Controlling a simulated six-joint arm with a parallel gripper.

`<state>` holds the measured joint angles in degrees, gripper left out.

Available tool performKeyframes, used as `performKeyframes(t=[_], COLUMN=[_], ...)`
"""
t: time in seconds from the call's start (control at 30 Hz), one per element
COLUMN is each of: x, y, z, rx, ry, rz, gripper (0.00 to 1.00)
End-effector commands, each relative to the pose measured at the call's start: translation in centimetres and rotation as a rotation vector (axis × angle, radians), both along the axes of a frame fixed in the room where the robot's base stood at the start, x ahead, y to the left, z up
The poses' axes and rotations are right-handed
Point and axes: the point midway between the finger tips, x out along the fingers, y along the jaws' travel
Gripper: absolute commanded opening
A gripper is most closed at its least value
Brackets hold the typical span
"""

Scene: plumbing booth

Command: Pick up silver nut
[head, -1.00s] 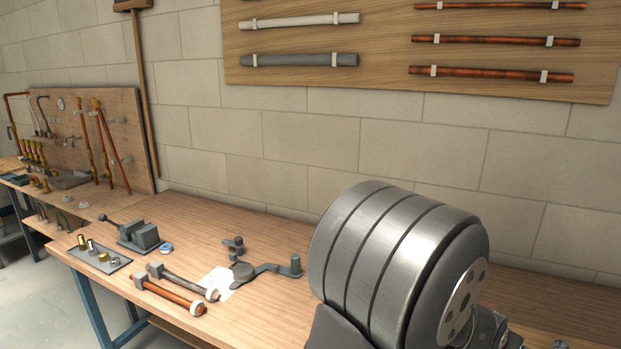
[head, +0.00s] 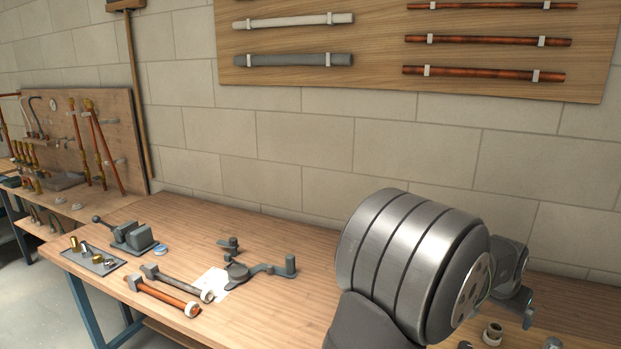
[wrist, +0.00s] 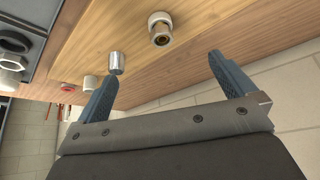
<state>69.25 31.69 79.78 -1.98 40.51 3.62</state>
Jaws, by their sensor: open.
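My gripper (wrist: 164,68) is open and empty in the wrist view, its two blue-grey fingers wide apart. A plain silver cylindrical piece (wrist: 116,62) stands on the wooden bench close to the left fingertip; I cannot tell whether they touch. A silver hex-shaped ring (wrist: 12,62), which looks like a nut, lies at the left edge on a dark surface, beside a dark ring (wrist: 14,40). In the head view my gripper (head: 525,303) shows at the far right, partly behind my arm. I cannot tell for sure which piece is the silver nut.
A fitting with a pale ring (wrist: 160,28) stands on the bench beyond the fingers; a similar one shows in the head view (head: 492,333). A tray (head: 108,267) of small metal parts, a vise (head: 132,236) and two pipes (head: 165,290) lie left.

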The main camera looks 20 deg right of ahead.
Motion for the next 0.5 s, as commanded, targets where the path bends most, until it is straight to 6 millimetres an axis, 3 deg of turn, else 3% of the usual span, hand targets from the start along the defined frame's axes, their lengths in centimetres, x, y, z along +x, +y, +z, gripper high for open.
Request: performKeyframes(t=[0.27,0.3,0.5], x=[0.6,0.6,1.0], y=[-0.4,-0.7,-1.9], z=[1.5,0.3,-2.6], rx=[0.099,0.101,0.097], ry=[0.029,0.030,0.029], rz=[-0.004,-0.004,-0.003], gripper=[1.00,1.00,1.00])
